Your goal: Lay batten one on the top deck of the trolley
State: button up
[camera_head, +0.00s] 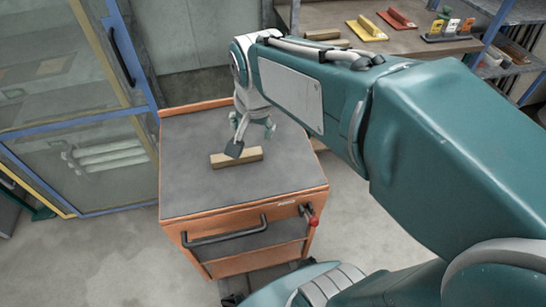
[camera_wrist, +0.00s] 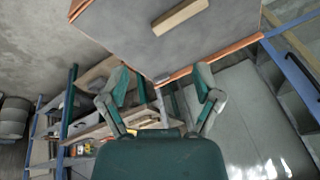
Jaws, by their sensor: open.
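A wooden batten (camera_head: 248,155) lies flat on the grey top deck of the orange trolley (camera_head: 200,196). In the wrist view the same batten (camera_wrist: 180,16) lies on the deck (camera_wrist: 135,40), beyond the fingertips and apart from them. My gripper (camera_head: 246,142) is just behind and above the batten in the head view, one dark fingertip overlapping it in the picture. In the wrist view my gripper (camera_wrist: 165,82) has its two fingers spread wide with nothing between them. The batten's far edge is partly hidden by the fingers in the head view.
A blue-framed glazed cabinet (camera_head: 80,110) stands left of the trolley. The deck around the batten is clear.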

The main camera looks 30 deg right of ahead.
jog(key=s+n+t, duration=0.2)
jog(key=s+n, duration=0.6)
jog(key=s, duration=0.3)
jog(key=shift+r, duration=0.4)
